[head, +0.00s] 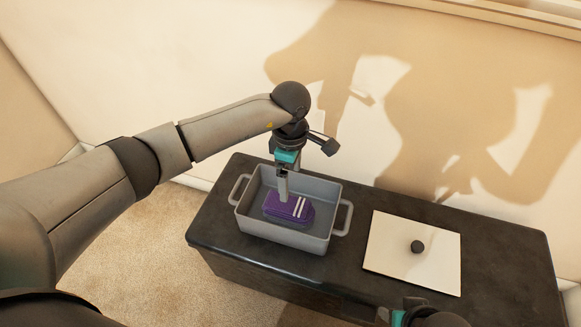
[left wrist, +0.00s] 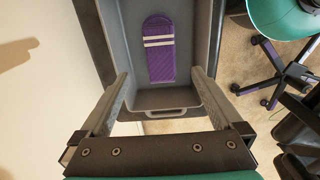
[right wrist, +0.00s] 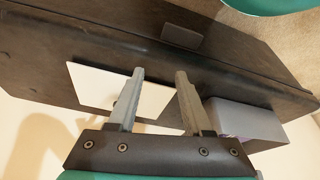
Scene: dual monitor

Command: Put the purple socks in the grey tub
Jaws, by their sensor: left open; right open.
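The purple socks (head: 285,207), folded with two white stripes, lie inside the grey tub (head: 331,193) on its floor. In the left wrist view the socks (left wrist: 159,52) lie flat between the tub's walls (left wrist: 205,45). My left gripper (head: 283,196) is above the tub, pointing down; in the left wrist view its fingers (left wrist: 160,88) are spread with nothing between them. My right gripper (right wrist: 156,82) is open and empty above the dark bench; only part of it (head: 408,318) shows at the bottom of the head view.
The tub stands on a dark bench (head: 225,215). A pale wall is behind, carpet in front.

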